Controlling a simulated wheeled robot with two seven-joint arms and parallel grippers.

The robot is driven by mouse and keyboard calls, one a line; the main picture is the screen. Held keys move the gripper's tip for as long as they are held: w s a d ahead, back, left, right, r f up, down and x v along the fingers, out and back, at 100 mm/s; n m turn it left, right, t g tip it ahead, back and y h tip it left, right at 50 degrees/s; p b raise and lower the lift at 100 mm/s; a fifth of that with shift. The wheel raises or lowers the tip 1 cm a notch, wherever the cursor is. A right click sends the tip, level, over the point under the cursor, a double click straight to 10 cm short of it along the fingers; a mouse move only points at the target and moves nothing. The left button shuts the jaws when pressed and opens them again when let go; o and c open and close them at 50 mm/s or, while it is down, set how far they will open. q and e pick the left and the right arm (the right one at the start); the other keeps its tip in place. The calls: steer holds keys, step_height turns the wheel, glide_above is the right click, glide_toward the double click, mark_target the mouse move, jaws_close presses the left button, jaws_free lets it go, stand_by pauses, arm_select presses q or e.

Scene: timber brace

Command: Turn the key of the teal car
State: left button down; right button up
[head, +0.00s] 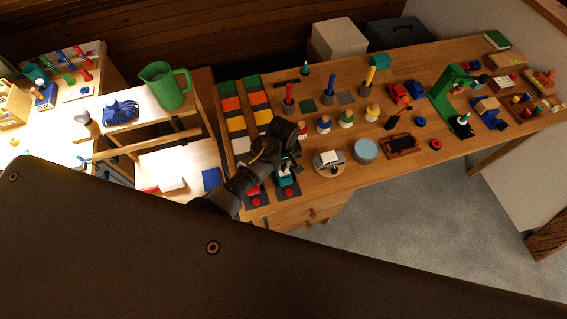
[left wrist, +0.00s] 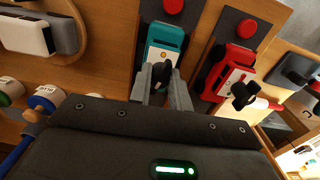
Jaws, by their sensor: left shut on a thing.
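The teal car (left wrist: 167,38) sits on a dark base plate with a red button (left wrist: 173,6) beyond it in the left wrist view. A dark key (left wrist: 161,74) stands at the near end of the car. My left gripper (left wrist: 160,78) is shut on this key, one finger on each side of it. In the head view my left gripper (head: 289,160) reaches down over the teal car (head: 286,181) at the near left of the bench, hiding part of it. My right gripper is not in view.
A red car (left wrist: 229,72) on a similar plate with a red button (left wrist: 246,29) stands close beside the teal one. A white toy on a round wooden board (head: 329,162) and a light blue round tin (head: 365,150) stand to the right. Coloured tiles (head: 233,104) lie behind.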

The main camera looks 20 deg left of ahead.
arm_select(q)
steer(key=m, duration=1.1)
steer(key=shift+m, duration=1.9)
steer(key=c, duration=1.3)
jaws_free()
